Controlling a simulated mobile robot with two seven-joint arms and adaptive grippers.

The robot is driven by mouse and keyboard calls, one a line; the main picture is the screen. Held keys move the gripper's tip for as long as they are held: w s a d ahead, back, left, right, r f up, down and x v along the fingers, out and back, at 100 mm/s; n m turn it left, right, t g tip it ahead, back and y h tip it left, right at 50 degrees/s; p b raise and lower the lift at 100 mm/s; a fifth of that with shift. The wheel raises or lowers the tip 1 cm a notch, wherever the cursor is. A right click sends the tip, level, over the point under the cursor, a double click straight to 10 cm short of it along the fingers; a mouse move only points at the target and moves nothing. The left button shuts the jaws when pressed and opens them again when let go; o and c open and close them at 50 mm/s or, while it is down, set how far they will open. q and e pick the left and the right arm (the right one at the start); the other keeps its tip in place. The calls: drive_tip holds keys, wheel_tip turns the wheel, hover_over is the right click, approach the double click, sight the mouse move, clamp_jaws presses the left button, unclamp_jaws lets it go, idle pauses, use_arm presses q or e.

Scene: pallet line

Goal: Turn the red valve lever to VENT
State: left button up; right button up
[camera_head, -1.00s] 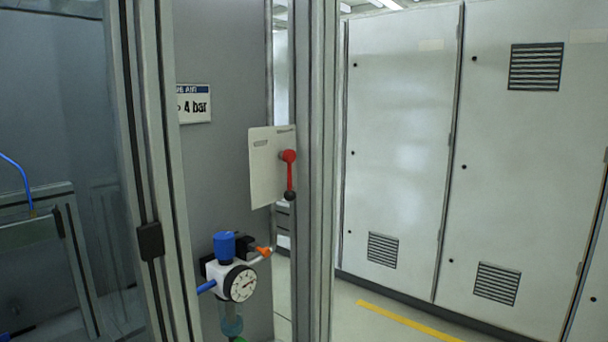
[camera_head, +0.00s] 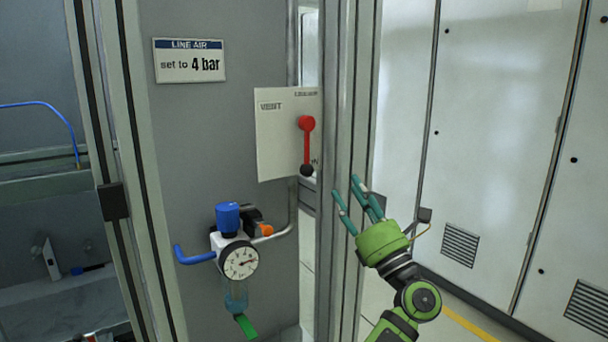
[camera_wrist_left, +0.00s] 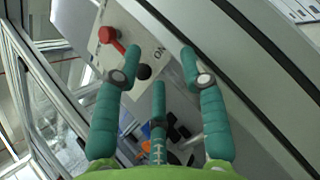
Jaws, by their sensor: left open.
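The red valve lever (camera_head: 307,140) is mounted on a pale plate (camera_head: 275,140) on the grey panel. It hangs straight down from its red hub, with a black knob at its lower end. VENT is printed at the plate's upper left. My left gripper (camera_head: 350,188) is open and empty, right of the knob and slightly below it, its teal fingers pointing up and left. In the left wrist view the red lever (camera_wrist_left: 115,44) and black knob lie ahead of the spread fingers (camera_wrist_left: 160,78), apart from them. ON is printed beside the knob there. My right gripper is not in view.
A metal frame post (camera_head: 349,110) stands just right of the plate, close by my fingers. Below the plate are a pressure gauge (camera_head: 239,261) and a blue-capped regulator (camera_head: 228,218). A LINE AIR sign (camera_head: 189,60) hangs upper left. Grey cabinets (camera_head: 490,130) stand at the right.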

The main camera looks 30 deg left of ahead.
sight(306, 150)
use_arm(q)
drive_tip(key=s+a+r+n+g+p, duration=0.1)
drive_tip(key=a+r+n+g, duration=0.1)
drive_tip(key=r+n, duration=0.1)
drive_tip(key=s+a+r+n+g+p, duration=0.1)
drive_tip(key=a+r+n+g, duration=0.1)
drive_tip(key=a+n, duration=0.1)
drive_tip(key=s+a+r+n+g+h+p, duration=0.1)
drive_tip(key=a+r+n+g, duration=0.1)
drive_tip(key=a+r+n, duration=0.1)
drive_tip(key=shift+s+a+r+p, duration=0.15)
drive_tip(key=shift+s+r+p, duration=0.05)
drive_tip(key=shift+r+p, duration=0.15)
drive_tip(key=shift+w+a, duration=0.1)
drive_tip(key=shift+a, duration=0.2)
drive_tip(key=shift+f, duration=0.1)
clamp_jaws()
